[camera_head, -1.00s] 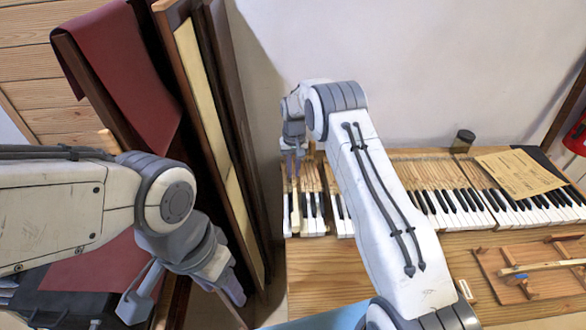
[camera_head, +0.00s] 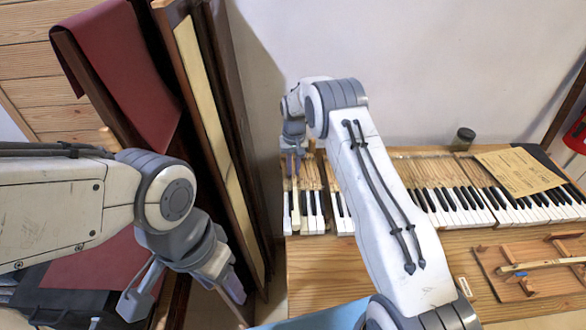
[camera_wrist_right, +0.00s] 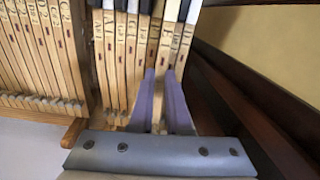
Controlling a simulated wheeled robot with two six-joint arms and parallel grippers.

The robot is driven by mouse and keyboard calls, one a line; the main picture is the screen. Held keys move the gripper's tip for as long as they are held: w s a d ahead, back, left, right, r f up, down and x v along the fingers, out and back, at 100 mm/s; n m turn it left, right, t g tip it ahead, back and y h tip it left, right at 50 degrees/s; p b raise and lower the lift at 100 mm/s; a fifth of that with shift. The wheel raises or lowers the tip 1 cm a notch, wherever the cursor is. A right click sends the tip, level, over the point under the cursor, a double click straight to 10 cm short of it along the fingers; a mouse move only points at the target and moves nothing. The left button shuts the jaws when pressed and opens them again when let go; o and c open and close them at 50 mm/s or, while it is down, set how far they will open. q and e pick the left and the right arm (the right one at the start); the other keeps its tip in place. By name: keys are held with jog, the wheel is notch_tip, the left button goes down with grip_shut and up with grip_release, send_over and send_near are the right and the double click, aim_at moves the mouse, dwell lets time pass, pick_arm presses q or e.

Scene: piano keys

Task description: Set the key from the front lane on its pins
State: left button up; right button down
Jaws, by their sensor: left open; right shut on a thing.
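My right gripper (camera_head: 293,166) reaches down over the far left end of the keyboard. In the right wrist view its two purple fingers (camera_wrist_right: 161,104) are shut on a slim wooden key (camera_wrist_right: 157,122). The key lies lengthwise in line with the neighbouring keys (camera_wrist_right: 112,60); its pale front part (camera_head: 296,210) shows among the leftmost keys in the head view. Whether it rests on its pins is hidden. My left gripper (camera_head: 184,290) is open and empty at the lower left, away from the keyboard.
Dark upright panels (camera_head: 222,140) stand close left of the keyboard. A wooden rack (camera_head: 535,270) holding a stick with a blue mark lies at the front right. A paper sheet (camera_head: 520,172) and a jar (camera_head: 464,138) are at the back right. The front bench (camera_head: 325,265) is partly bare.

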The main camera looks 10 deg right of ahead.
jog(key=shift+f+b, duration=0.4)
jog(key=shift+f, duration=0.25)
dwell(0.8)
jog(key=c, duration=1.2)
grip_release()
jog(key=shift+r+p, duration=0.7)
jog(key=shift+r, duration=0.4)
jog(key=shift+o, duration=0.2)
jog(key=o, duration=0.5)
